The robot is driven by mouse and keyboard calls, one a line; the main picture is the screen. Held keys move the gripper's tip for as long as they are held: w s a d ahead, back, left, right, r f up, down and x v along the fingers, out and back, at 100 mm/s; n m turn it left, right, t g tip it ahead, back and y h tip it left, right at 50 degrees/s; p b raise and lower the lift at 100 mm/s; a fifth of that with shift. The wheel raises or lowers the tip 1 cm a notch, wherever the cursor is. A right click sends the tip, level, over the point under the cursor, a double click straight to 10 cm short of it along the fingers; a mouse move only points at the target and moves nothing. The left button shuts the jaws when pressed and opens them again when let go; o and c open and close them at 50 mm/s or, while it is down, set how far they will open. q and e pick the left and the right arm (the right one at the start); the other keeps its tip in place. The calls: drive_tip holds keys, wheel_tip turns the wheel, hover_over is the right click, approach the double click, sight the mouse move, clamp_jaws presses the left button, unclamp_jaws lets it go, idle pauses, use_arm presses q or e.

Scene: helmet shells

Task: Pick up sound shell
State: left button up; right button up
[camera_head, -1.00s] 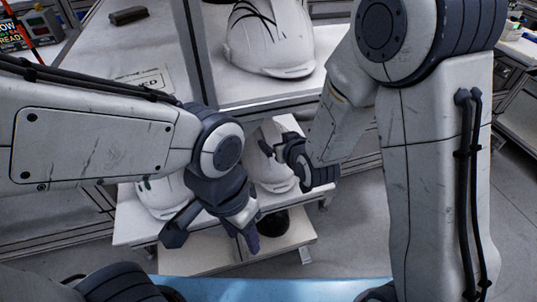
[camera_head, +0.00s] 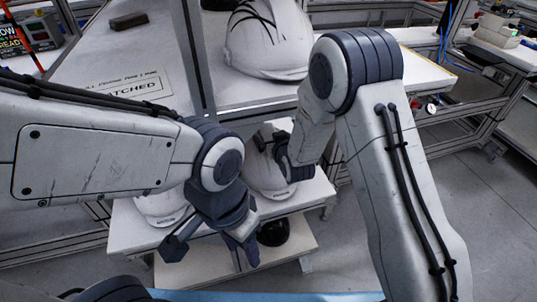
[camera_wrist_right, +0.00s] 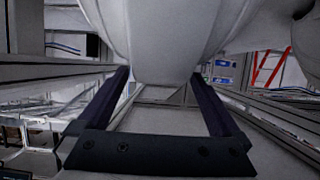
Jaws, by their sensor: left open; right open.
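A white helmet shell (camera_head: 266,178) stands on the white top of a low stand, close against my right gripper (camera_head: 272,148). In the right wrist view a large smooth white shell surface (camera_wrist_right: 160,40) fills the upper middle, between and beyond the two open fingers; whether they touch it I cannot tell. A second white shell (camera_head: 155,207) stands on the same stand at left, partly hidden by my left arm. My left gripper (camera_head: 208,250) is open and empty, hanging in front of the stand. A white shell with black crack-like lines (camera_head: 262,45) sits on the bench behind.
A black rounded object (camera_head: 274,232) sits on the stand's lower shelf (camera_head: 200,268). The bench carries a label ending in "ATCHED" (camera_head: 128,88) and a dark block (camera_head: 128,20). A grey post (camera_head: 198,60) divides the bench. Open floor (camera_head: 490,210) lies at right.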

drive_tip(key=shift+w+a+f, duration=0.1)
drive_tip(key=shift+w+f, duration=0.05)
drive_tip(key=shift+w, duration=0.15)
clamp_jaws()
